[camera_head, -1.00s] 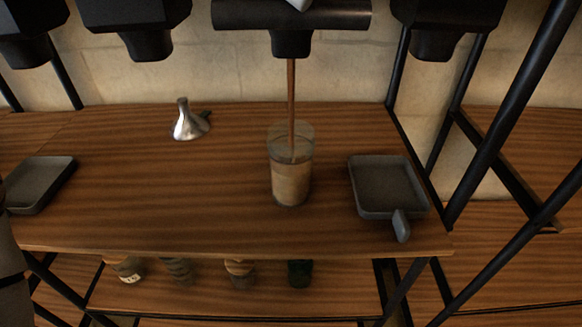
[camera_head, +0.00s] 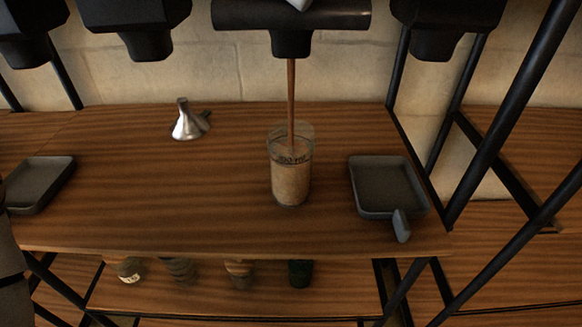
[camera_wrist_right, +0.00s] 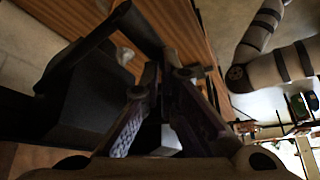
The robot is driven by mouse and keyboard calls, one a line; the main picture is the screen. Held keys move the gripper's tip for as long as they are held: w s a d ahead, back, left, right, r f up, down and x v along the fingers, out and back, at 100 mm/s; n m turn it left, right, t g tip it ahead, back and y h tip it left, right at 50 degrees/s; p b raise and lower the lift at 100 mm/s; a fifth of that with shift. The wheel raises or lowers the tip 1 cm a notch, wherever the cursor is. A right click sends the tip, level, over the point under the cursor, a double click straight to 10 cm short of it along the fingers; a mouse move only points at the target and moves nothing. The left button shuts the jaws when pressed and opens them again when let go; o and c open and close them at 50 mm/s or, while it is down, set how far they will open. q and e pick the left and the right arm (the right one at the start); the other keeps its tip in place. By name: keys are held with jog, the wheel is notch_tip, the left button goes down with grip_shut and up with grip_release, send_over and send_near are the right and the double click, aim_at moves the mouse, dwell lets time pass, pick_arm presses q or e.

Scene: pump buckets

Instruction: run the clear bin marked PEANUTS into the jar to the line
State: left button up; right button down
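A clear jar (camera_head: 290,185) stands upright on the wooden counter under the middle dispenser spout (camera_head: 291,43). A thin brown stream (camera_head: 291,90) runs from the spout into it. Pale brown, grainy contents fill its lower part, up to about a dark band below the rim; I cannot tell exactly how the surface meets any line. The bin body and PEANUTS label are out of view. In the right wrist view my right gripper (camera_wrist_right: 167,78) has its fingers drawn close together beside a dark dispenser body (camera_wrist_right: 95,95); what is between the tips is unclear. My left gripper is not in view.
A metal funnel (camera_head: 188,125) stands left of the jar. A grey tray with a handle (camera_head: 362,210) lies right of it, another tray (camera_head: 20,205) at far left. Other spouts (camera_head: 150,45) hang above. Several small jars (camera_head: 239,270) sit on the lower shelf.

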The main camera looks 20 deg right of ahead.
dwell(0.3)
notch_tip(320, 180, up, 6)
jog(key=shift+s+r, duration=0.1)
jog(key=shift+r, duration=0.15)
jog(key=shift+r, duration=0.1)
notch_tip(320, 180, up, 5)
jog(key=shift+f, duration=0.1)
dwell(0.4)
